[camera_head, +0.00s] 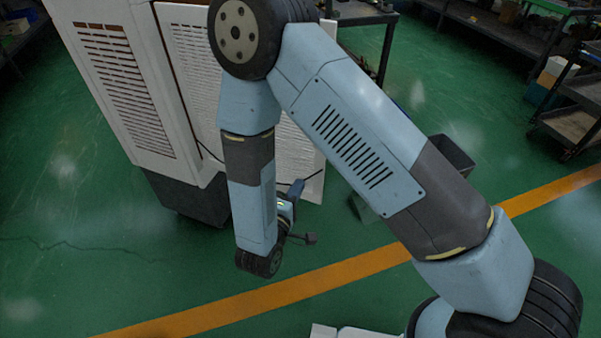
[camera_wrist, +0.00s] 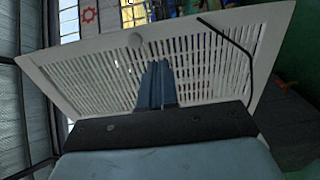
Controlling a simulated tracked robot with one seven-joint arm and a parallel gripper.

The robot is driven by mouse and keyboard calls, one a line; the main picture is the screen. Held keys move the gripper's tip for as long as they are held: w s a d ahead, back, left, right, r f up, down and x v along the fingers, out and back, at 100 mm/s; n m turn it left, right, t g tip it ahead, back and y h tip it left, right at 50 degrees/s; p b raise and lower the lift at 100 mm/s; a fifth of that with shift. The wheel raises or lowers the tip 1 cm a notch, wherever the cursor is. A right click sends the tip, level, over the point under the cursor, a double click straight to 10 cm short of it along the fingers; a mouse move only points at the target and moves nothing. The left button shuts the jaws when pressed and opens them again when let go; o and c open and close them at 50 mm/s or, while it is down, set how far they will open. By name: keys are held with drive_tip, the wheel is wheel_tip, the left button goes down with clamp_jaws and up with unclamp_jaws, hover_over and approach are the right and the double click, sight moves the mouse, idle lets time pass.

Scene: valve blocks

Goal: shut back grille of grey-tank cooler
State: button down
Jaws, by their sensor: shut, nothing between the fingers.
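The cooler (camera_head: 182,160) stands at the upper left in the head view, a white cabinet over a dark grey tank (camera_head: 190,198). Its white slatted back grille (camera_head: 195,65) faces my arm, which hides much of it. A dark gap shows along the grille's left edge, so it looks ajar; how far is unclear.
Another slatted panel (camera_head: 125,85) is on the cooler's left face. A grey bin (camera_head: 450,155) stands right of the cooler, partly behind my arm. Dark shelving (camera_head: 575,120) lines the right. Green floor with an orange stripe (camera_head: 270,297) is clear at the lower left.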

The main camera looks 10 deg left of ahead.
approach(315, 157)
drive_tip(key=w+r, duration=0.1)
drive_tip(key=w, duration=0.1)
drive_tip(key=w+d+r, duration=0.1)
drive_tip(key=w, duration=0.1)
drive_tip(key=w+d+r, duration=0.1)
drive_tip(key=w, duration=0.1)
drive_tip(key=shift+w+d+r, duration=0.15)
